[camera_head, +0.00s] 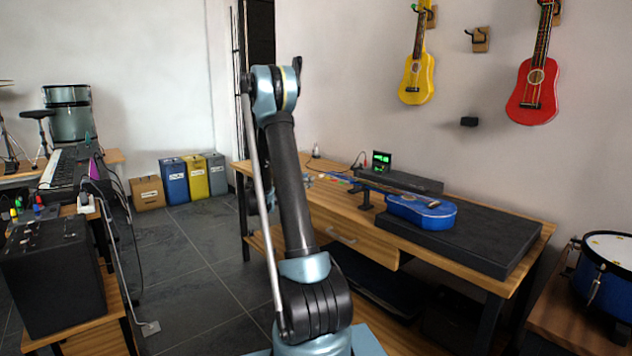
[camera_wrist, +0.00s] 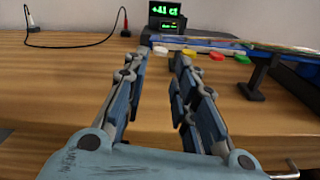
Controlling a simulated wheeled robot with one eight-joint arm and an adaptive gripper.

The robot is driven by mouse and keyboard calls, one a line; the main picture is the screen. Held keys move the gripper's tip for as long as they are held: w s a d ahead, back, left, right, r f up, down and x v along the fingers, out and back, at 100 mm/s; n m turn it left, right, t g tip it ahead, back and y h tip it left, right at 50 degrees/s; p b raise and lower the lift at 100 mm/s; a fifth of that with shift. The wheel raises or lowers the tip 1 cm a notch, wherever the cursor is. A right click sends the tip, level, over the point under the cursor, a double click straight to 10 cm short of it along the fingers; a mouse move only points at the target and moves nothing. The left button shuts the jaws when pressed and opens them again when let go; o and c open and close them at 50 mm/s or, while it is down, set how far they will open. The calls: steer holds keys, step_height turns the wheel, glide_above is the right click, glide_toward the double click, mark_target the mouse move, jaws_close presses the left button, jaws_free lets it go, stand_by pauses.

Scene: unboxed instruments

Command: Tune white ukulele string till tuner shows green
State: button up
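A blue ukulele (camera_head: 421,210) lies on the workbench, its neck pointing left; no white ukulele is in view. In the wrist view, its headstock has white (camera_wrist: 160,50), yellow (camera_wrist: 188,52), red (camera_wrist: 217,57) and green (camera_wrist: 243,59) tuning pegs along the near side. A tuner (camera_wrist: 166,14) stands behind, with a small green reading that looks like "+41 ct"; its lit screen also shows in the head view (camera_head: 381,160). My gripper (camera_wrist: 158,62) is open and empty, fingers pointing toward the headstock. The white peg shows between the fingertips, beyond them; contact is not visible. In the head view my arm mostly hides the gripper.
A black stand (camera_wrist: 253,82) supports the neck on the workbench (camera_head: 340,205). A dark pad (camera_head: 490,240) lies under the ukulele body. Cables with clips (camera_wrist: 75,43) lie at the back left. Yellow (camera_head: 417,80) and red (camera_head: 537,90) ukuleles hang on the wall. A blue drum (camera_head: 604,270) stands right.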

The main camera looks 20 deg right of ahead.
mark_target(321, 176)
steer(key=x, duration=0.6)
steer(key=shift+w+d, duration=0.1)
steer(key=shift+d, duration=0.2)
jaws_close()
